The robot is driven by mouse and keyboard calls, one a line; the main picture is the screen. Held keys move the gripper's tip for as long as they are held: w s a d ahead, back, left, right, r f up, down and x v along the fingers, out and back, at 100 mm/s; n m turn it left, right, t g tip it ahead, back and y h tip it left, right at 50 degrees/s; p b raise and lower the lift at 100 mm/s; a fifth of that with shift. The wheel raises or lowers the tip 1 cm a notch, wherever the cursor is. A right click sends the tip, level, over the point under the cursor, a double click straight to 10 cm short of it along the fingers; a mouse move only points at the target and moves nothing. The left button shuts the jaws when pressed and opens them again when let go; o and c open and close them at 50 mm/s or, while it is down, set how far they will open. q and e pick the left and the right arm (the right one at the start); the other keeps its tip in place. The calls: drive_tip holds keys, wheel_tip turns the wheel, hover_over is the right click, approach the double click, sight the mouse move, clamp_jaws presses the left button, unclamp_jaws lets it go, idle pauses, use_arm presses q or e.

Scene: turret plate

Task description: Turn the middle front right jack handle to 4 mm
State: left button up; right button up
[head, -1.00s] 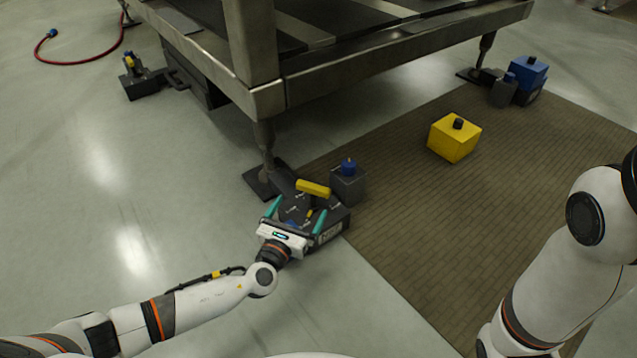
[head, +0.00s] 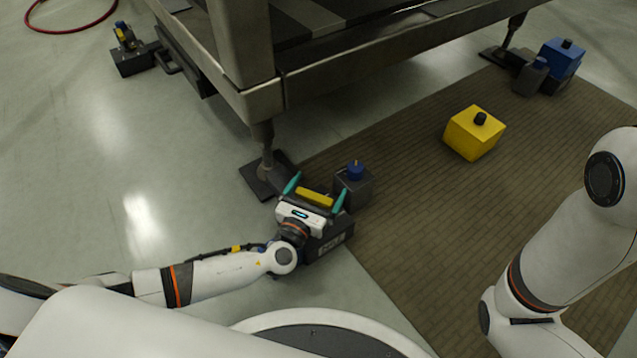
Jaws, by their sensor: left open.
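The jack with the yellow handle (head: 314,197) stands by the near table leg, its dark body (head: 330,242) partly hidden by my left gripper. The handle is a short yellow bar lying slantwise on top. My left gripper (head: 315,192) is open, with one teal finger near each end of the yellow bar. I cannot tell whether the fingers touch it. The scale and its marks are hidden behind the gripper. My right arm stands at the right edge and its gripper is out of view.
A grey box with a blue knob (head: 355,171) stands close to the right finger. The steel frame (head: 246,105) and its foot (head: 262,182) are just behind. A yellow box (head: 474,135) sits on the brown mat (head: 420,215).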

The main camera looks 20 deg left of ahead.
sight(325, 205)
use_arm(q)
drive_tip(key=shift+c, duration=0.3)
